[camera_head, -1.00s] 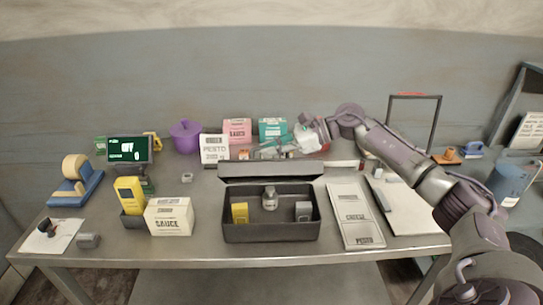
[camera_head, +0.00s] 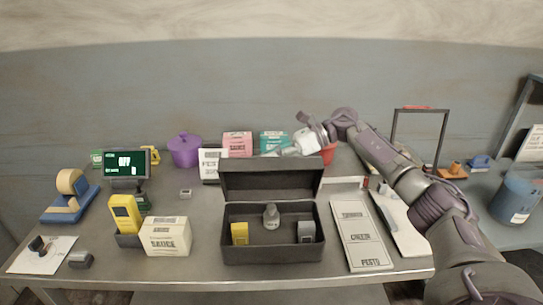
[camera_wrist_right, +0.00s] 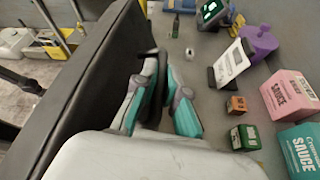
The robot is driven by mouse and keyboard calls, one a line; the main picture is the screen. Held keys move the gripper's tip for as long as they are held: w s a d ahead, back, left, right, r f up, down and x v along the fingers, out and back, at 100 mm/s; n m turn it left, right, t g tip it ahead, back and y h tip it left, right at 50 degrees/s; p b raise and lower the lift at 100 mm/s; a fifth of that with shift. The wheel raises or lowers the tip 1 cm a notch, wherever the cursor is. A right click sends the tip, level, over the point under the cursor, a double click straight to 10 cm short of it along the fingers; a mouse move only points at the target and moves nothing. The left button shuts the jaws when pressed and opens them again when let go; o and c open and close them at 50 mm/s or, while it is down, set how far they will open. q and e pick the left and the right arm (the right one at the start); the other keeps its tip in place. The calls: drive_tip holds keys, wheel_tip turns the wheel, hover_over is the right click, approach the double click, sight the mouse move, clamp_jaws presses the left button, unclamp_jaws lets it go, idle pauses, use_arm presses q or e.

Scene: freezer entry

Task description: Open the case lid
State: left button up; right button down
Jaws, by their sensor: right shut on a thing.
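The dark grey case (camera_head: 272,254) stands at the front middle of the table with its inside exposed. Its lid (camera_head: 270,183) stands raised, roughly upright, along the back edge. Inside the case are a yellow item (camera_head: 239,234), a grey-white bottle (camera_head: 271,216) and a grey item (camera_head: 306,232). My right gripper (camera_head: 287,152) is at the lid's top edge, right of its middle. In the right wrist view its teal-padded fingers (camera_wrist_right: 157,90) are closed beside the dark lid panel (camera_wrist_right: 75,75); the exact contact is partly hidden. My left gripper is not in view.
Behind the lid stand a white card (camera_head: 210,163), a pink box (camera_head: 237,143), a teal box (camera_head: 273,141) and a purple pot (camera_head: 185,150). A sauce box (camera_head: 165,237) is left of the case. A labelled sheet (camera_head: 360,236) lies close on its right.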

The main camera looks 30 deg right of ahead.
drive_tip(key=shift+f, duration=0.1)
drive_tip(key=c, duration=1.5)
unclamp_jaws()
drive_tip(key=shift+d, duration=0.1)
drive_tip(key=v, duration=1.2)
